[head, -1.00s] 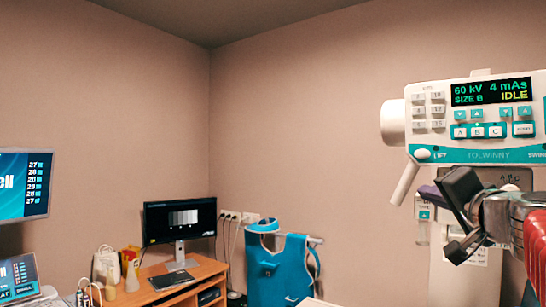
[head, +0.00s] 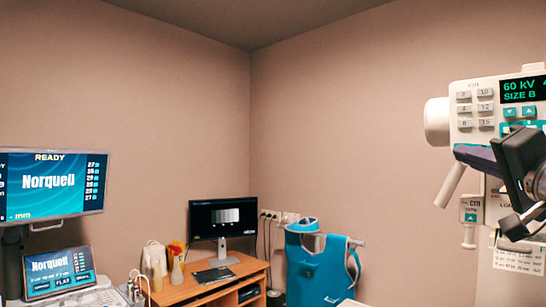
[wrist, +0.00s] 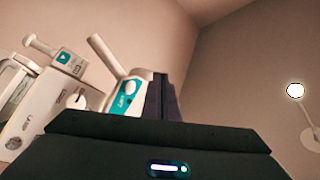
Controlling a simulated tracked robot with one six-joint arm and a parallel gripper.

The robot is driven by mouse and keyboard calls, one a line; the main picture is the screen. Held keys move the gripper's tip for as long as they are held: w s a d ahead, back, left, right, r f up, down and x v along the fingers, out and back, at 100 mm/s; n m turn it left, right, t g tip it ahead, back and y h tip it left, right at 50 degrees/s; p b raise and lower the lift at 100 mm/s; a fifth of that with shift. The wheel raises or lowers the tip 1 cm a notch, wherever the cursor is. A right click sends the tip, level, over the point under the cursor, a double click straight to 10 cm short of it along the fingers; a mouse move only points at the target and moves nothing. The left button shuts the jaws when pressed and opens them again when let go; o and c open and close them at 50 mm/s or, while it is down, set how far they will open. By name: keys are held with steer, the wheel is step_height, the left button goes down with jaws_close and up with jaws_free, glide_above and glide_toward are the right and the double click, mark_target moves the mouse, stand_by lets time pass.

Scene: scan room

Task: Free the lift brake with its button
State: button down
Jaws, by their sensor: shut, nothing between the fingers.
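The lift button is a white oval (wrist: 130,88) on a teal panel edge marked with the lift label, in the wrist view. In the head view, my shut fingers (head: 464,153) cover that corner of the white control panel (head: 466,122), hiding the button. My gripper also shows in the wrist view as dark, closed fingers (wrist: 164,97) just right of the button. Nothing is held. I cannot tell whether the fingers touch the button.
A white handle bar (head: 450,186) slants below the panel, also seen in the wrist view (wrist: 105,55). A small teal-marked box (head: 471,209) hangs below. Left are a monitor (head: 52,185), a desk (head: 215,286) and a blue apron (head: 318,270).

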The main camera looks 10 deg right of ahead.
steer(key=w+d, duration=0.5)
steer(key=d, duration=0.1)
steer(key=shift+w+d, duration=0.15)
steer(key=shift+d, duration=0.2)
stand_by(2.0)
steer(key=shift+w+d, duration=0.1)
steer(key=shift+w+d, duration=0.2)
steer(key=shift+d, duration=0.05)
steer(key=shift+w+d, duration=0.25)
steer(key=shift+d, duration=0.05)
stand_by(1.1)
steer(key=shift+s+a, duration=0.5)
steer(key=shift+a, duration=0.15)
stand_by(0.4)
